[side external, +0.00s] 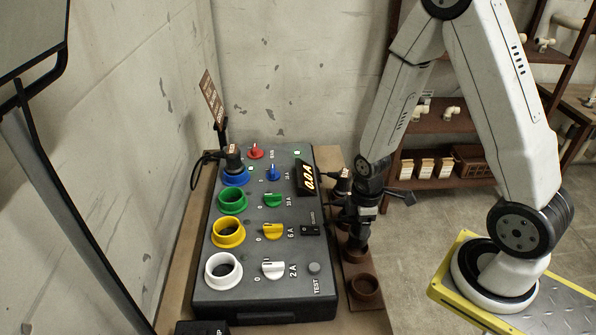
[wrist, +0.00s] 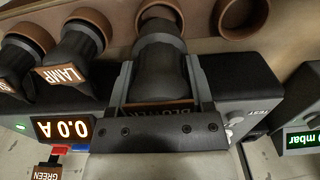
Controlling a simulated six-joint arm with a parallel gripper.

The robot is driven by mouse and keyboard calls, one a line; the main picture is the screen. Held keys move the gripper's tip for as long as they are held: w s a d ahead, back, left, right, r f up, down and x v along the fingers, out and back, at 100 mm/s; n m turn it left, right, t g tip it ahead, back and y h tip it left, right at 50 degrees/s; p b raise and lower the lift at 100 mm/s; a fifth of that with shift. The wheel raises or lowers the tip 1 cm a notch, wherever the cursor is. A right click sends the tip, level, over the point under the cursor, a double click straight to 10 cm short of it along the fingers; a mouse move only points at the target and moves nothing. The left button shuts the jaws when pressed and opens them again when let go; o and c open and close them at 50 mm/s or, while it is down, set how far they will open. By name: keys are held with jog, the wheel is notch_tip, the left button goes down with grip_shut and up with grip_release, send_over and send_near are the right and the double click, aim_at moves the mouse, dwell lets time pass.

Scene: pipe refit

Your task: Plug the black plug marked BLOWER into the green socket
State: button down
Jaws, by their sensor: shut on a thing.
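My gripper (side external: 358,207) is over the brown rack to the right of the grey panel. In the wrist view its fingers (wrist: 158,85) are shut on the black plug (wrist: 162,60), whose label reads as BLOWER but is partly covered by the gripper. The plug (side external: 356,238) points down at a brown ring of the rack; I cannot tell whether its end is still inside the ring. The green socket (side external: 232,201) on the panel is empty, between the blue socket (side external: 236,180) and the yellow socket (side external: 228,232). The gripper is right of it.
A black plug (side external: 234,158) stands in the blue socket. The LAMP plug (wrist: 72,62) stands in the rack close beside my gripper. An empty brown ring (side external: 365,287) is at the near end. Knobs and a raised 0.0A display (side external: 306,178) stand on the panel. The white socket (side external: 223,270) is empty.

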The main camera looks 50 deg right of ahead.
notch_tip(320, 180, up, 17)
jog(key=w+a+r+n, duration=0.1)
jog(key=w+a, duration=0.1)
jog(key=w, duration=0.7)
jog(key=w+a+r+n, duration=0.1)
jog(key=w+a, duration=0.2)
jog(key=w, duration=0.6)
jog(key=w+a+f+n, duration=0.2)
jog(key=w+a+f, duration=0.1)
jog(key=w+a, duration=0.75)
jog(key=shift+w+d+f, duration=0.15)
jog(key=shift+f, duration=0.55)
jog(key=shift+w+d+f, duration=0.1)
jog(key=shift+d+f, duration=0.1)
jog(key=shift+f, duration=0.55)
jog(key=shift+w+d+f, duration=0.15)
jog(key=shift+f, duration=0.55)
jog(key=shift+f, duration=0.15)
jog(key=shift+f, duration=1.35)
jog(key=shift+f, duration=1)
